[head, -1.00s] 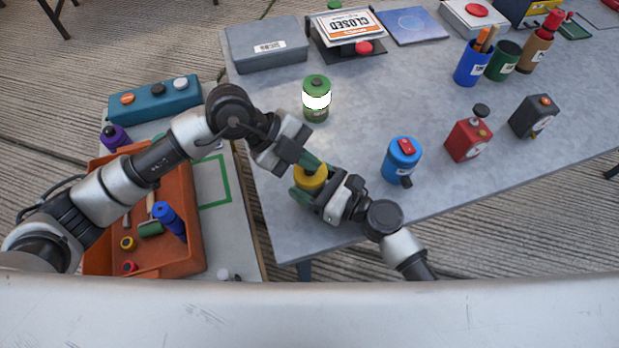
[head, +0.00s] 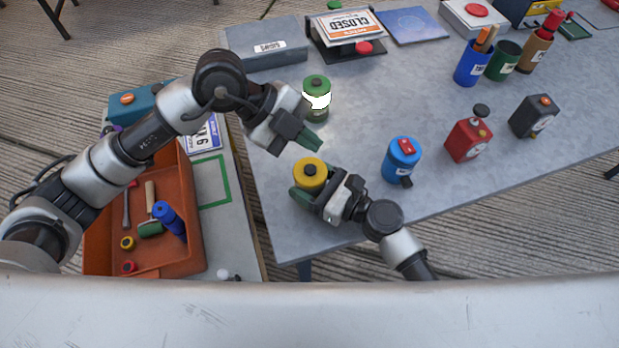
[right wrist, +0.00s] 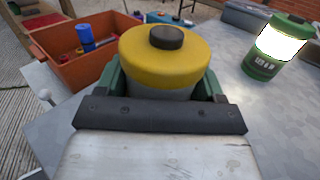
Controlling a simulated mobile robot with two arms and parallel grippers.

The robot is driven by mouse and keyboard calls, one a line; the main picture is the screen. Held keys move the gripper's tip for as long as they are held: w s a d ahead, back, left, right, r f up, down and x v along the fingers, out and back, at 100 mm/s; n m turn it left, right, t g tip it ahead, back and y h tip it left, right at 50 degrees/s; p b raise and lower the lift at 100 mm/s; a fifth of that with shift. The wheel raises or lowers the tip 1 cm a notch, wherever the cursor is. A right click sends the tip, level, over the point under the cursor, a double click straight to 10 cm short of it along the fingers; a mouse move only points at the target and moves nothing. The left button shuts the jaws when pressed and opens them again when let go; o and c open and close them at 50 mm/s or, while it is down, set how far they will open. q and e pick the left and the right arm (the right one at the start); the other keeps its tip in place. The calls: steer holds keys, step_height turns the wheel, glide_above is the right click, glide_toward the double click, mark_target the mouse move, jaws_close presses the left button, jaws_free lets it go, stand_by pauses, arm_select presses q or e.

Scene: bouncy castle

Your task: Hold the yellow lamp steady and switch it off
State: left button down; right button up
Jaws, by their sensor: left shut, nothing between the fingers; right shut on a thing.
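The yellow lamp (head: 310,173) stands near the front left corner of the grey table, its dark top button showing. In the right wrist view the yellow lamp (right wrist: 165,58) shows a yellow cap over a grey body, with no glow visible. My right gripper (head: 312,192) is shut on the lamp's body, with a green finger on each side (right wrist: 163,85). My left gripper (head: 312,146) is shut and empty, above and behind the lamp, apart from it. The lamp's lower body is hidden by my right gripper.
A lit green lamp (head: 317,86) stands behind the yellow one. A blue canister (head: 402,160), a red one (head: 468,139) and a black one (head: 534,116) stand to the right. An orange tray (head: 180,262) lies at the left. The table's front edge is close.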

arm_select(q)
steer(key=shift+r, duration=0.15)
arm_select(e)
steer(key=o, duration=1.2)
steer(key=v, duration=1.2)
steer(key=shift+d, duration=0.1)
